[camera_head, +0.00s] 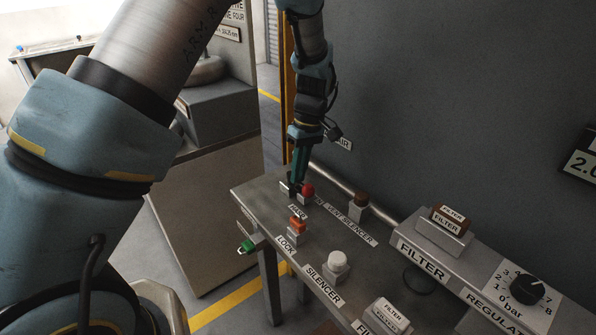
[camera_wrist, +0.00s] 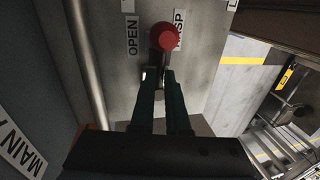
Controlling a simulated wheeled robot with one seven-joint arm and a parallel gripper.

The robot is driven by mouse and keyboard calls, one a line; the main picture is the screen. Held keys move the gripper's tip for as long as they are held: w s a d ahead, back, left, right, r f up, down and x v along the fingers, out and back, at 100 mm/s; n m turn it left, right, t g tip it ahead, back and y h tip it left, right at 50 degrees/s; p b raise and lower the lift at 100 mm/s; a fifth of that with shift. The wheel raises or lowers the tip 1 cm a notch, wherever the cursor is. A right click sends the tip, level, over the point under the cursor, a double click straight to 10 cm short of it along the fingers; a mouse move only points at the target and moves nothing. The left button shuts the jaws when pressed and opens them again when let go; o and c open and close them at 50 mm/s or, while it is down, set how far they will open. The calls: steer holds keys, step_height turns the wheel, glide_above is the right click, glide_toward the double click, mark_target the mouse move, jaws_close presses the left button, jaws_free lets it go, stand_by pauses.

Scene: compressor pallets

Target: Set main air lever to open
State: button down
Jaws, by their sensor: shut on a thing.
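The main air lever has a red ball knob (camera_head: 307,190) and stands at the far end of the grey bench in the head view. In the wrist view its red knob (camera_wrist: 166,37) lies just beyond my fingertips, between the OPEN label (camera_wrist: 132,36) and the HASP label (camera_wrist: 179,30). My gripper (camera_head: 296,187) reaches down to the lever from above. In the wrist view my gripper's fingers (camera_wrist: 159,76) are close together and shut on the lever below its knob. The lever's base and pivot are mostly hidden by the fingers.
A pipe (camera_head: 340,184) runs along the wall behind. A regulator knob (camera_head: 527,289) is at the right.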

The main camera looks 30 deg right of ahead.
stand_by(0.4)
steer(key=c, duration=0.9)
jaws_free()
steer(key=r, duration=0.3)
steer(key=d+r+b, duration=0.1)
steer(key=r, duration=0.3)
steer(key=d+r+b, duration=0.1)
steer(key=r, duration=0.2)
steer(key=shift+w+r, duration=0.2)
steer(key=shift+r, duration=0.15)
steer(key=w+a+h, duration=0.1)
steer(key=w+a, duration=0.3)
steer(key=a, duration=0.7)
steer(key=s+a+m, duration=0.1)
steer(key=s+a, duration=0.1)
steer(key=a, duration=0.6)
steer(key=s+a+f+m+t+h, duration=0.1)
steer(key=s+a, duration=0.1)
steer(key=a, duration=0.7)
steer(key=s+a+f+m+t, duration=0.1)
steer(key=s+a, duration=0.1)
steer(key=a, duration=0.7)
steer(key=shift+s+a, duration=0.15)
steer(key=shift+s, duration=0.05)
